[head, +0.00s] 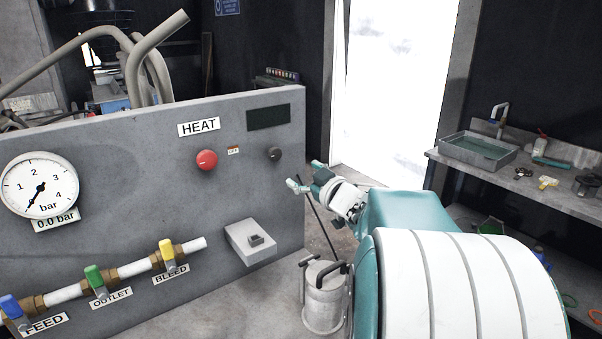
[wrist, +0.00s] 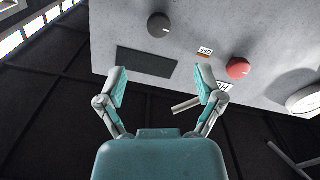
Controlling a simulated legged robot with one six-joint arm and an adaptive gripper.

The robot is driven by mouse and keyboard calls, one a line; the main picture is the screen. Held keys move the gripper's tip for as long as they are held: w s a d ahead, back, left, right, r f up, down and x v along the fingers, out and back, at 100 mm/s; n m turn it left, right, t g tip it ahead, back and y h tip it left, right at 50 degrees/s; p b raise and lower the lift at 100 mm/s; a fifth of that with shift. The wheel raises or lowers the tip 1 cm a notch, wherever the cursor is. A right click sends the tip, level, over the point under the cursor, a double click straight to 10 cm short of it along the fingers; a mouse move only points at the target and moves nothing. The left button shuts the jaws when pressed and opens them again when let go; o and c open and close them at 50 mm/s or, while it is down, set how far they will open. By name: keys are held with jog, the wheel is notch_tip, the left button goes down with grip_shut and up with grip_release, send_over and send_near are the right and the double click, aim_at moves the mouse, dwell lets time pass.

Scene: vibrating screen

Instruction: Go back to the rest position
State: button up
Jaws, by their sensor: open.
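My gripper (head: 306,181) is in front of the right end of the grey control panel (head: 110,150) in the head view, just right of the black knob (head: 274,154). In the wrist view my gripper (wrist: 160,82) has its two fingers spread wide with nothing between them. The panel also shows in the wrist view (wrist: 200,30), with the black knob (wrist: 159,25), the red button (wrist: 238,68) and the dark display (wrist: 146,62) beyond the fingers. I cannot tell whether a fingertip touches the panel.
The panel carries a gauge (head: 38,186) reading 0.0 bar, several valves and a grey switch box (head: 250,241). A metal canister (head: 325,297) stands below my arm. A workbench (head: 500,178) with a tray (head: 478,150) is at right. A bright doorway (head: 395,85) lies behind.

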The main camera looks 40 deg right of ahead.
dwell(0.3)
jog(key=s+a+f+m+g, duration=0.1)
jog(key=s+a+f+g, duration=0.2)
jog(key=s+a, duration=0.3)
jog(key=s+a+f+m+g, duration=0.1)
jog(key=s+a+f+g, duration=0.3)
jog(key=s+a, duration=0.3)
jog(key=s+a+f+m+g+y, duration=0.1)
jog(key=s+a+f+g, duration=0.3)
jog(key=a, duration=1)
jog(key=s+g, duration=0.1)
jog(key=s, duration=0.2)
jog(key=shift+s+a, duration=0.15)
jog(key=shift+s, duration=0.1)
